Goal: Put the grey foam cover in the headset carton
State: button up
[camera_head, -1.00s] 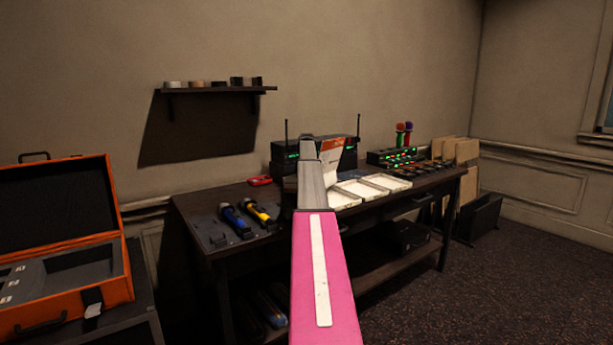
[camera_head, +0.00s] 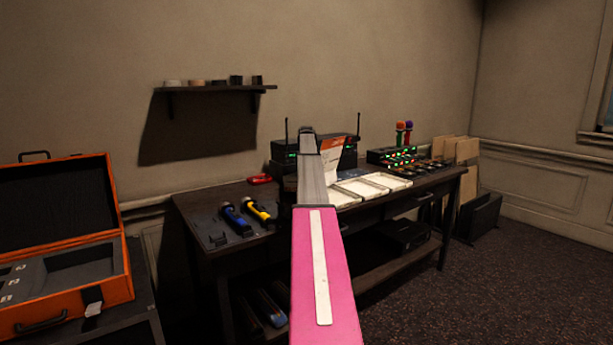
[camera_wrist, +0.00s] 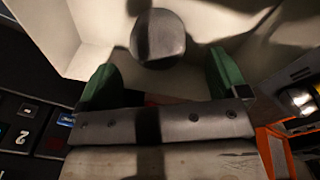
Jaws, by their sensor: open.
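In the wrist view, the rounded grey foam cover (camera_wrist: 158,38) is beyond my fingertips, inside or over a white-walled box (camera_wrist: 88,22). I cannot tell whether it touches the box floor. My gripper (camera_wrist: 163,72) is open, its two green fingers apart on either side below the cover, with no visible grip on it. I cannot tell which is the headset carton. My arm hides the gripper and the foam cover there.
The dark desk (camera_head: 190,212) carries blue and yellow handheld microphones (camera_head: 257,210), a red item (camera_head: 260,179) and a mixer with lit lights (camera_head: 391,155). An orange case (camera_head: 119,255) stands open at left. A wall shelf (camera_head: 215,90) hangs above.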

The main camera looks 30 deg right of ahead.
notch_tip(320, 180, up, 10)
dwell(0.3)
jog(key=shift+a+f, duration=0.1)
